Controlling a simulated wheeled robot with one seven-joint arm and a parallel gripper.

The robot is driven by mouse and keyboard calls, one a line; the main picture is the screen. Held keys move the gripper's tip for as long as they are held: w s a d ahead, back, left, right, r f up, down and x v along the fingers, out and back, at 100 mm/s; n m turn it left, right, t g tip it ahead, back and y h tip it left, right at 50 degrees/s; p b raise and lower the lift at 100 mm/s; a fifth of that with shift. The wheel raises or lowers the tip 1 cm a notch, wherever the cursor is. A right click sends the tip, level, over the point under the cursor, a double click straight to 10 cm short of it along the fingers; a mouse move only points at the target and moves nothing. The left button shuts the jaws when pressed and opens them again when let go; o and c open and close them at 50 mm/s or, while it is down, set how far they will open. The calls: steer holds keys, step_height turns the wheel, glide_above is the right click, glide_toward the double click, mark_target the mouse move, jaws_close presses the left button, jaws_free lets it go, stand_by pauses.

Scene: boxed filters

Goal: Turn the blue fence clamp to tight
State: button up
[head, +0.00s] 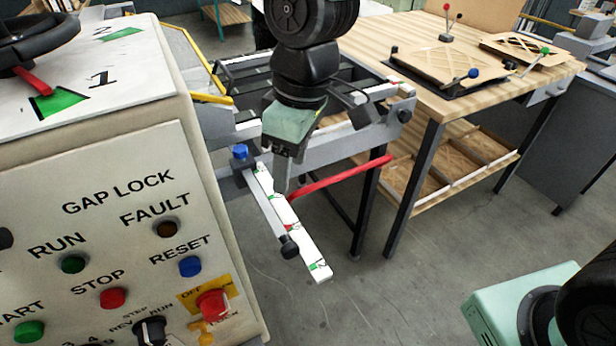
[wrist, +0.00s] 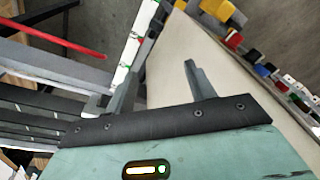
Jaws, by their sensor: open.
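The blue fence clamp knob (head: 239,152) sits on a grey block at the near end of the grey rail in the head view. A grey lever (head: 266,205) with a black ball end (head: 289,247) runs from near it toward the lower right. It lies along a white strip (head: 315,262) with red and green marks. The strip also shows in the wrist view (wrist: 133,50). My gripper (head: 281,183) points down just right of the blue knob, over or beside the strip. In the wrist view its fingers (wrist: 155,78) are apart with nothing between them. The blue knob cannot be made out there.
A beige control cabinet (head: 130,120) stands close on the left, with buttons on its face. A red bar (head: 340,178) slants right of my gripper. A wooden table (head: 440,60) with fixtures stands behind at right. The floor (head: 400,270) at lower middle is clear.

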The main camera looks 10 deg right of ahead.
steer(key=shift+s+d+f+m, duration=0.15)
steer(key=shift+s+d, duration=0.15)
steer(key=shift+s, duration=0.3)
steer(key=shift+s+d+m, duration=0.1)
steer(key=shift+s+d, duration=0.2)
steer(key=shift+s, duration=0.25)
steer(key=shift+s+d+f+m, duration=0.15)
steer(key=shift+s+d, duration=0.15)
steer(key=shift+s, duration=0.3)
steer(key=shift+o, duration=0.4)
steer(key=shift+r, duration=0.1)
steer(key=shift+w+a, duration=0.15)
steer(key=shift+w, duration=0.05)
steer(key=m+t+p, duration=0.4)
steer(key=m+p, duration=0.2)
glide_above(240, 149)
steer(key=s+d, duration=0.3)
steer(key=s, duration=0.3)
steer(key=p+x, duration=0.2)
steer(key=x, duration=0.3)
steer(key=p+x, duration=0.2)
steer(key=x, duration=0.4)
steer(key=p+x, duration=0.2)
steer(key=x, duration=0.3)
steer(key=shift+w+a, duration=0.1)
steer(key=shift+a, duration=0.25)
